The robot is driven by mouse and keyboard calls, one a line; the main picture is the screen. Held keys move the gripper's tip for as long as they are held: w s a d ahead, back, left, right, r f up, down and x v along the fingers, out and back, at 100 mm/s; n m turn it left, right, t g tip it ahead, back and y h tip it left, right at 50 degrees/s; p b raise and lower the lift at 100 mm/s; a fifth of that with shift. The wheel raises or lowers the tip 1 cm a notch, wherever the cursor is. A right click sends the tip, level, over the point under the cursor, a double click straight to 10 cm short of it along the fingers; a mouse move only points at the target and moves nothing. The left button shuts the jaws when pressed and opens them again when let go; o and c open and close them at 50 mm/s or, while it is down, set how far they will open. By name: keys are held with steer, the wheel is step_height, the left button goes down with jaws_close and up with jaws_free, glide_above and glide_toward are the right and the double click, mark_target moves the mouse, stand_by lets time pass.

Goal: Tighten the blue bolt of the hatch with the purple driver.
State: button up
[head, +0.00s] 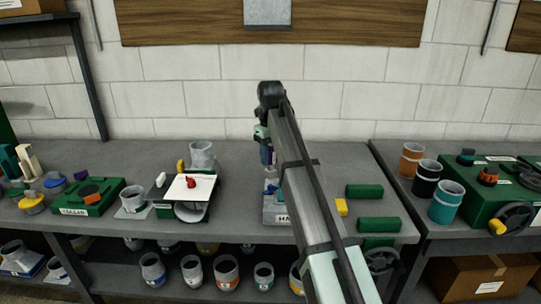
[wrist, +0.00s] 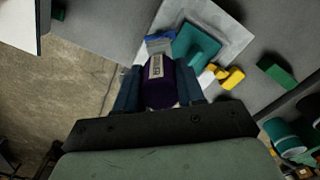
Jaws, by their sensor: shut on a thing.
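My gripper (wrist: 158,88) is shut on the purple driver (wrist: 158,86), which carries a white label, in the wrist view. The driver also shows as a small dark purple piece (head: 266,155) in the head view, hanging below my wrist above the bench. The hatch (head: 278,216) is a grey base with a partly hidden label beginning "HA", mostly behind my arm. In the wrist view its grey plate (wrist: 238,40) carries a teal panel (wrist: 196,45). A blue part (wrist: 158,43), perhaps the blue bolt, shows just beyond the driver. I cannot tell whether driver and bolt touch.
A yellow block (head: 341,207) and green blocks (head: 364,191) lie right of the hatch. A white board with a red piece (head: 190,187) stands to the left. Cups (head: 446,203) and a green box stand on the right bench. A wall rises behind.

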mark_target(270, 170)
steer(key=shift+r+n, duration=0.3)
steer(key=shift+r, duration=0.7)
steer(key=shift+f, duration=0.1)
steer(key=shift+f, duration=0.15)
steer(key=shift+f, duration=2.35)
steer(key=shift+f, duration=0.9)
steer(key=shift+m, duration=1.7)
